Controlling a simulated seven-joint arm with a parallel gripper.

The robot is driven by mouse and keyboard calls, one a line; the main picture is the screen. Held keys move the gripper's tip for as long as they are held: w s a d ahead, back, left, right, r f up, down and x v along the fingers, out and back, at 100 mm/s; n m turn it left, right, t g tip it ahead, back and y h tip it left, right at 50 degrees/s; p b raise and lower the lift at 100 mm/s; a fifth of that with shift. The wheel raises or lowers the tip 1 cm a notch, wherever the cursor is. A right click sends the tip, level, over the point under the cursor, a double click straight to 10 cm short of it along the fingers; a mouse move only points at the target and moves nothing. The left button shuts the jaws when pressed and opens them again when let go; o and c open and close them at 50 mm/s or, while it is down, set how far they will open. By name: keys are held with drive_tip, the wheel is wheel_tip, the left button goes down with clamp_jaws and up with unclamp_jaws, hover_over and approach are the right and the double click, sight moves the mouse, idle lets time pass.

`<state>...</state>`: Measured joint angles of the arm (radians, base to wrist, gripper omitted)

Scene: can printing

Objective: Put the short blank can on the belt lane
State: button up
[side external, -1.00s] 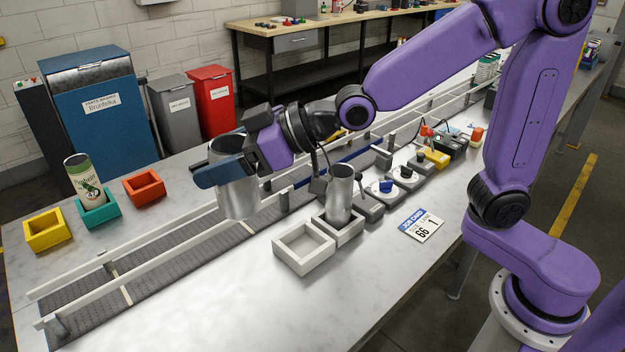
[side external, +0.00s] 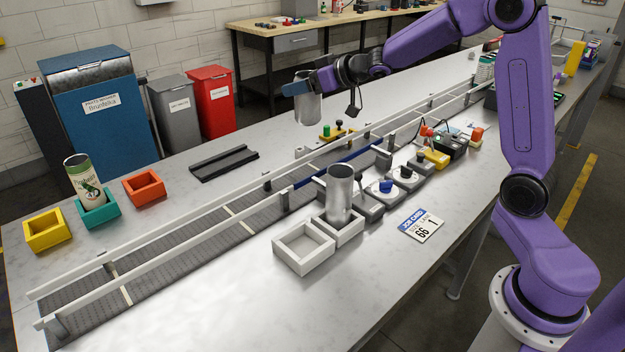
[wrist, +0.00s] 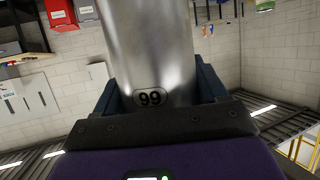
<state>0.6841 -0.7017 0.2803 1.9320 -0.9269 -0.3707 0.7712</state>
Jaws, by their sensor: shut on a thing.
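My gripper (side external: 300,88) is shut on a plain silver can (side external: 309,108), held upright in the air over the far side of the bench. In the wrist view the same can (wrist: 150,45) sits between the blue fingers and bears an oval "99" mark. A second blank silver can (side external: 340,192) stands in the rear one of two white square holders (side external: 352,232). I cannot tell for sure which can is the shorter. The belt lane (side external: 190,254) is a grey conveyor between white rails, with no can on its visible part.
A printed can (side external: 84,177) leans in a teal holder (side external: 100,212), between yellow (side external: 47,232) and orange (side external: 143,188) holders. The front white holder (side external: 304,250) is empty. A dark channel (side external: 224,163) lies behind the belt. A job card (side external: 421,224) lies in front.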

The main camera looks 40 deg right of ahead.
drive_tip(key=shift+w+d+f, duration=0.1)
drive_tip(key=shift+w+d, duration=0.05)
drive_tip(key=shift+d, duration=1.05)
drive_tip(key=f, duration=1.7)
drive_tip(key=shift+a+f, duration=0.35)
drive_tip(key=shift+f, duration=0.1)
drive_tip(key=o, duration=1.1)
drive_tip(key=shift+s+r, duration=0.2)
drive_tip(key=v, duration=1.1)
drive_tip(key=shift+s, duration=0.4)
drive_tip(key=shift+r, duration=0.1)
